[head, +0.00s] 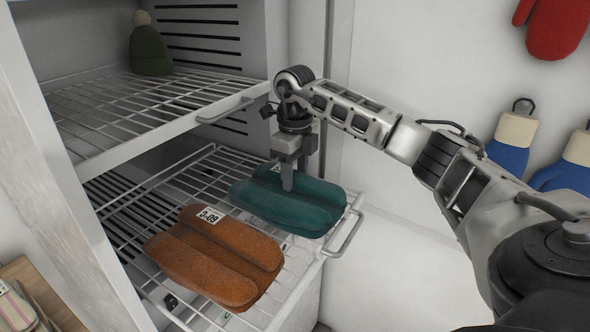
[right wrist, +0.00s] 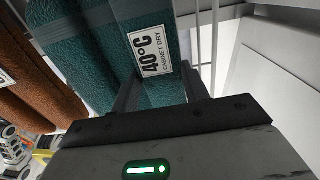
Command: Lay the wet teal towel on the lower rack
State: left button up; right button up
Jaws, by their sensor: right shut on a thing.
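The folded teal towel (head: 290,203) lies on the right part of the lower rack (head: 345,222), which is pulled out of the cabinet. My left gripper is not in view.
A folded orange-brown towel (head: 218,262) lies on the lower rack, just left of the teal one. The upper rack (head: 150,105) holds a dark green knitted hat (head: 150,52). Red (head: 556,25) and blue (head: 510,145) mitts hang on the wall at right.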

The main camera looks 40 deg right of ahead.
jog(key=o, duration=1.3)
jog(key=shift+f, duration=0.1)
jog(key=shift+c, duration=0.2)
notch_tip(320, 180, up, 12)
jog(key=shift+p, duration=0.4)
